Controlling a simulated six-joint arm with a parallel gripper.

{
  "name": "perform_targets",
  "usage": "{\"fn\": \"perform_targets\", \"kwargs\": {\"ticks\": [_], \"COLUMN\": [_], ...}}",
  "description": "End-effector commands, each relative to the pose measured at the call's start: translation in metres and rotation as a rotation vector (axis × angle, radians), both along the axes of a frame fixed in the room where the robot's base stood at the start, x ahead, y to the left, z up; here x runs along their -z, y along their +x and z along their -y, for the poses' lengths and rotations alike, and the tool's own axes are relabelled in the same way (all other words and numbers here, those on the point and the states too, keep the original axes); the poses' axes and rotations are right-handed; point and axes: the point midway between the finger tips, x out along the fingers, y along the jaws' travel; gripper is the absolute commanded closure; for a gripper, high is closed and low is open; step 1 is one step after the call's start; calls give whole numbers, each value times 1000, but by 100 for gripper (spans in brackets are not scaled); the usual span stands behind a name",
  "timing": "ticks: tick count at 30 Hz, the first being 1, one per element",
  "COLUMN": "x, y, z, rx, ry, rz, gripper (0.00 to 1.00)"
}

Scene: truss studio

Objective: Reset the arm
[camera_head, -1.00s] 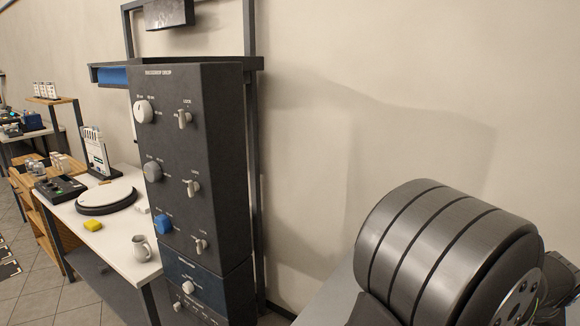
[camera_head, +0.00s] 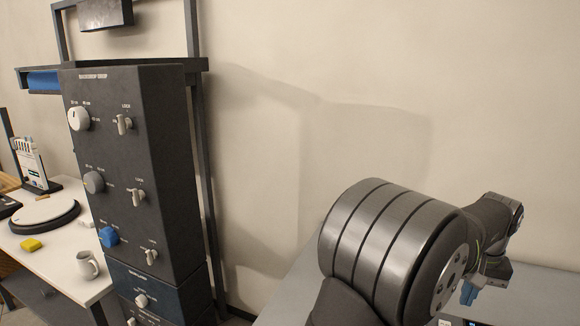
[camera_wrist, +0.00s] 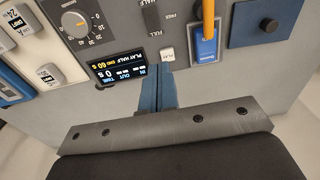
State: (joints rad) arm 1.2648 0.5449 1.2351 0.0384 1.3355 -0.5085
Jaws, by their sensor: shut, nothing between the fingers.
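My gripper (camera_wrist: 159,88) shows in the wrist view with its two blue fingers together and nothing between them. The fingertips are near a white button marked PLAY (camera_wrist: 167,54) and a small display (camera_wrist: 117,73) with yellow text; I cannot tell whether they touch. In the head view my gripper (camera_head: 468,293) is at the lower right, beyond my own arm, low over a grey surface, and partly hidden by the arm.
The wrist view shows a grey dial (camera_wrist: 75,24), a yellow lever on a blue plate (camera_wrist: 205,47) and white labelled blocks.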

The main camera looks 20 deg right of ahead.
Motion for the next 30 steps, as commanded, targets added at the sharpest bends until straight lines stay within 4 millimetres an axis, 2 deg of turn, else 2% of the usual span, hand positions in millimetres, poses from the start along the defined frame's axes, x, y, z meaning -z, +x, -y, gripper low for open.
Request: {"fn": "perform_targets", "kwargs": {"ticks": [14,17,28,29,30], "x": [-13,-2,69,72,56], "y": [-3,0,22,23,19], "z": [-14,-12,10,11,9], "rx": [19,27,25,25,25], "ry": [-237,-268,-262,-264,-273], "rz": [222,246,243,242,245], "gripper": [100,100,100,100,100]}}
